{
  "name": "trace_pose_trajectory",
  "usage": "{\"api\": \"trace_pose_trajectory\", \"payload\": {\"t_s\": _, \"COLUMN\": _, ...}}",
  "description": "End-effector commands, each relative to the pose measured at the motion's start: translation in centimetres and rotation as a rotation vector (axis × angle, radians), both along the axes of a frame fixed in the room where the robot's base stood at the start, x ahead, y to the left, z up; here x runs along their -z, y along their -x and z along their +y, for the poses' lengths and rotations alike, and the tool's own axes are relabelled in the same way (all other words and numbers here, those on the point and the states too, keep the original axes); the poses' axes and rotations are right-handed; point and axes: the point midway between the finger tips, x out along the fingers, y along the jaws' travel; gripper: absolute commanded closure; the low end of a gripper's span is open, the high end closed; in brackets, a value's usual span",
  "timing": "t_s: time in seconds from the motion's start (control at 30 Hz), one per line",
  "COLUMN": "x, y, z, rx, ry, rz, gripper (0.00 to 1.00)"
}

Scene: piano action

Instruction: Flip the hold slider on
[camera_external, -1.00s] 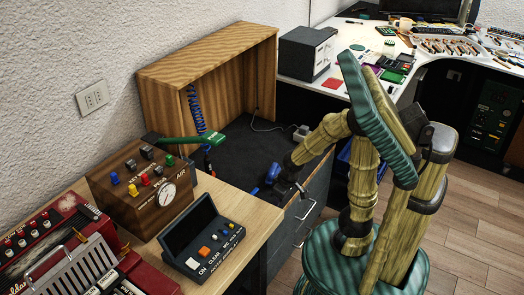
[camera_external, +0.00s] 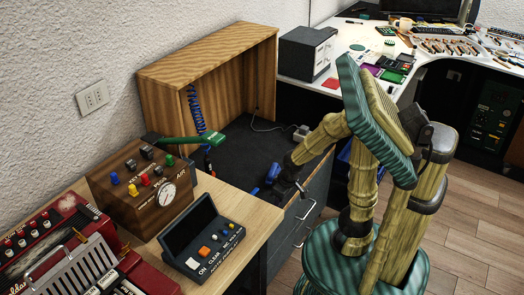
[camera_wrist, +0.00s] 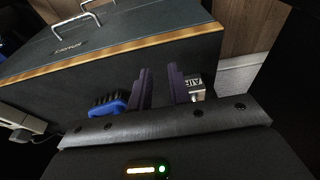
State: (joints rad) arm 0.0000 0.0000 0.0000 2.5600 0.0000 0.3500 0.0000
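The small dark desktop unit (camera_external: 212,236) stands on the wooden bench at lower centre-left in the external view. The hold slider is too small to tell apart from these. My gripper (camera_wrist: 160,80) shows two dark purple fingers apart, with nothing visible between them. The fingertips are not clear there. The unit is not recognisable in the wrist view.
A brown box with coloured knobs and a gauge (camera_external: 140,190) stands behind the unit. A red accordion (camera_external: 60,245) lies left. A wooden open case (camera_external: 210,75) stands behind. The dark cabinet (camera_wrist: 110,60) and a blue brush (camera_wrist: 108,104) are near my gripper.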

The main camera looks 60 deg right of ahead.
Motion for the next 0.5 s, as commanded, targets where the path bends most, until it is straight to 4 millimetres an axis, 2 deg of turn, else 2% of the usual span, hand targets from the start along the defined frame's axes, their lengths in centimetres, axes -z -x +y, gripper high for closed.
{"api": "trace_pose_trajectory", "payload": {"t_s": 0.03, "x": -0.3, "y": 0.0, "z": 0.0, "rx": 0.0, "ry": 0.0, "rz": 0.0, "gripper": 0.91}}
{"api": "trace_pose_trajectory", "payload": {"t_s": 0.1, "x": -0.9, "y": 0.0, "z": 0.0, "rx": 0.0, "ry": 0.0, "rz": 0.0, "gripper": 1.0}}
{"api": "trace_pose_trajectory", "payload": {"t_s": 0.27, "x": -3.2, "y": 0.0, "z": 0.0, "rx": 0.0, "ry": 0.0, "rz": 0.0, "gripper": 1.0}}
{"api": "trace_pose_trajectory", "payload": {"t_s": 0.5, "x": -7.6, "y": 0.0, "z": 0.0, "rx": 0.0, "ry": 0.0, "rz": 0.0, "gripper": 1.0}}
